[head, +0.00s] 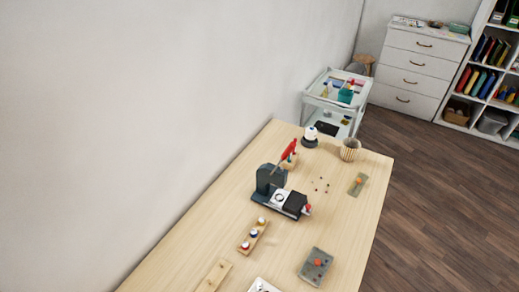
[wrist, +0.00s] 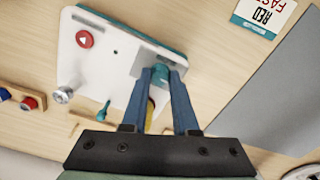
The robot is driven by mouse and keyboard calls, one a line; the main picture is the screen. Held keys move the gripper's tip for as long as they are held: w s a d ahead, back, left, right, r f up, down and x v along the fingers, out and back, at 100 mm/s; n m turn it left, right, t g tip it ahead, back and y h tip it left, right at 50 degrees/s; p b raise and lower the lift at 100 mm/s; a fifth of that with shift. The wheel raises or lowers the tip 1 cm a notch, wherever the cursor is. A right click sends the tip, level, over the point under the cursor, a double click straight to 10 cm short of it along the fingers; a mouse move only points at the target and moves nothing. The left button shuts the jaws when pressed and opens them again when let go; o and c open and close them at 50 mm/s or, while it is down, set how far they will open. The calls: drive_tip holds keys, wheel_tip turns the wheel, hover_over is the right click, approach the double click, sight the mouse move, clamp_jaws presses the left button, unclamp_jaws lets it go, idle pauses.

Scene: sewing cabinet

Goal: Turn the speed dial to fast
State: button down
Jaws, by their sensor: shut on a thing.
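A white control panel (wrist: 105,65) with a teal edge lies tilted across the wrist view. It carries a red round button (wrist: 84,39) and a grey plate (wrist: 150,57). A teal knob, which looks like the speed dial (wrist: 168,72), sits at the plate's lower end. My gripper (wrist: 162,74) is shut on this knob, with a blue finger on either side. The fingers hide much of it, and I cannot read its setting. In the head view only part of a white panel (head: 262,286) shows at the bottom edge; my gripper is not seen there.
In the wrist view a silver knob (wrist: 63,95) and a teal lever (wrist: 103,111) stand near the panel's lower edge. A card reading FAST and RED (wrist: 265,15) lies upper right, beside a grey mat (wrist: 262,105). A spool rack (head: 253,236) stands on the table.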

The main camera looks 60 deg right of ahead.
drive_tip(key=m+p, duration=0.1)
drive_tip(key=m, duration=0.3)
drive_tip(key=m+p, duration=0.1)
drive_tip(key=m, duration=0.3)
drive_tip(key=shift+m, duration=0.4)
drive_tip(key=m+p, duration=0.1)
drive_tip(key=m, duration=0.3)
drive_tip(key=shift+m+p, duration=0.35)
drive_tip(key=shift+m, duration=1.75)
drive_tip(key=c, duration=0.7)
unclamp_jaws()
